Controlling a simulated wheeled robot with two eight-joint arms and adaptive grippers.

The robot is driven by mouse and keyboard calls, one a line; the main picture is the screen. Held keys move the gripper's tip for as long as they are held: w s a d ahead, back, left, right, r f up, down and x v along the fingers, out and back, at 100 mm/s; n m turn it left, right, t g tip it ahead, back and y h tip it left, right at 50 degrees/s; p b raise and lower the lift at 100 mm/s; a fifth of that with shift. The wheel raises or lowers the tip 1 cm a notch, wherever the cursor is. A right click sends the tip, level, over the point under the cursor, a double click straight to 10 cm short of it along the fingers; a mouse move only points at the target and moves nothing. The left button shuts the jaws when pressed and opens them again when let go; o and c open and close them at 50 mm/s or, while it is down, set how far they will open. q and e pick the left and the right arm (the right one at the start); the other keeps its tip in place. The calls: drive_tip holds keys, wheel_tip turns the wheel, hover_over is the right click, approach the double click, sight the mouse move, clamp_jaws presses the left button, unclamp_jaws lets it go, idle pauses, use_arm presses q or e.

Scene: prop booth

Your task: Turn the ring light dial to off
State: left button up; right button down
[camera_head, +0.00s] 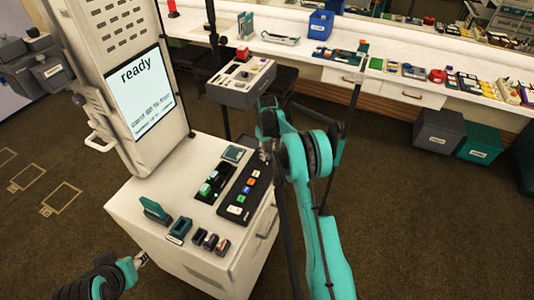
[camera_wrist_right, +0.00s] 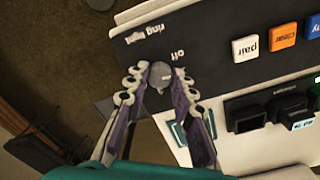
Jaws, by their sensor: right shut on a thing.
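The ring light dial (camera_wrist_right: 159,74) is a round grey knob on a black control panel (camera_wrist_right: 205,52). In the right wrist view it sits between my right gripper's fingers (camera_wrist_right: 160,82), which are shut on it from both sides. The words "ring light" and "off" are printed beside it, upside down in this view. I cannot tell which way the dial points. In the head view my right gripper (camera_head: 266,150) is at the far end of the panel (camera_head: 236,196) and hides the dial. My left gripper (camera_head: 141,259) shows only as a small tip at lower left; its jaws are unclear.
The panel lies on a white cabinet (camera_head: 140,230) with a screen reading "ready" (camera_head: 139,92). Coloured keys, green items and small blocks share its top. A grey control box (camera_head: 236,92) stands behind. A long counter (camera_head: 410,90) with props runs along the back.

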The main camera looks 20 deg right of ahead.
sight(267, 155)
drive_tip(key=n, duration=0.6)
drive_tip(key=shift+n, duration=0.4)
idle(0.3)
drive_tip(key=c, duration=1.3)
unclamp_jaws()
drive_tip(key=shift+r, duration=0.15)
wheel_tip(267, 155, up, 12)
drive_tip(key=shift+f, duration=0.15)
